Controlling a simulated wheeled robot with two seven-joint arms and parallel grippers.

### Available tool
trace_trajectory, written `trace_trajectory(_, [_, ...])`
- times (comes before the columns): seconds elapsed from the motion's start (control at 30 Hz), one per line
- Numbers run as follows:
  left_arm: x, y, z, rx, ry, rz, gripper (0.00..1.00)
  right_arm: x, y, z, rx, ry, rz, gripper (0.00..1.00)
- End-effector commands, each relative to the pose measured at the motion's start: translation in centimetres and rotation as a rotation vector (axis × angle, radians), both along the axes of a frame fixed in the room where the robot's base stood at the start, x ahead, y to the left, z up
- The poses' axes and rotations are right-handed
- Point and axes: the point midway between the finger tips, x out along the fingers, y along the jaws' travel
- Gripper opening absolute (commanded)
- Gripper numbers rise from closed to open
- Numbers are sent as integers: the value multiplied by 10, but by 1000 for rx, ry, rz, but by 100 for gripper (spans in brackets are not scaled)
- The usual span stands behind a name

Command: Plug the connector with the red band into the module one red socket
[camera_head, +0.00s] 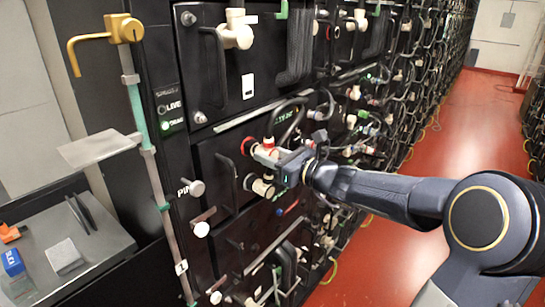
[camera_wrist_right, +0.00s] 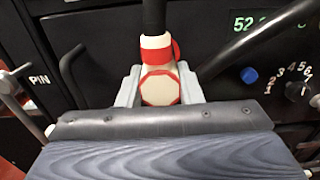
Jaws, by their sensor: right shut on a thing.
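The connector with the red band (camera_wrist_right: 160,88) is cream-white with red trim, and a black cable rises from it. My right gripper (camera_wrist_right: 157,90) is shut on it, with one grey finger on each side. In the head view this gripper (camera_head: 272,160) is at the front of the black module, at the connector's height. A red ring (camera_head: 248,145), seemingly the red socket, shows just left of the gripper, partly hidden by the connector. The connector's front end is hidden, so I cannot tell whether it is in the socket. My left gripper is not in view.
Another round cream fitting (camera_head: 262,188) sits just below the gripper. A PIN knob (camera_head: 196,188) and a black handle (camera_wrist_right: 70,72) stand out from the panel to the left. A grey side table (camera_head: 100,248) is at lower left. The red aisle floor (camera_head: 440,150) is clear.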

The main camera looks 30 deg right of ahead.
Motion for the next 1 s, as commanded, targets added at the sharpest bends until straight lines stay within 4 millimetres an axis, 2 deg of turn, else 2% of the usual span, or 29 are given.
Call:
trace_trajectory(0.63, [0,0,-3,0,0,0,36,14,6,1,1,-2,1,5])
trace_trajectory(0.67, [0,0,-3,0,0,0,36,14,6,1,1,-2,1,35])
trace_trajectory(0.7, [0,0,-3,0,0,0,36,14,6,1,1,-2,1,40])
trace_trajectory(0.83, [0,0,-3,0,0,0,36,14,6,1,1,-2,1,57])
trace_trajectory(1.0, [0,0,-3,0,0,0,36,13,6,0,0,-1,0,58])
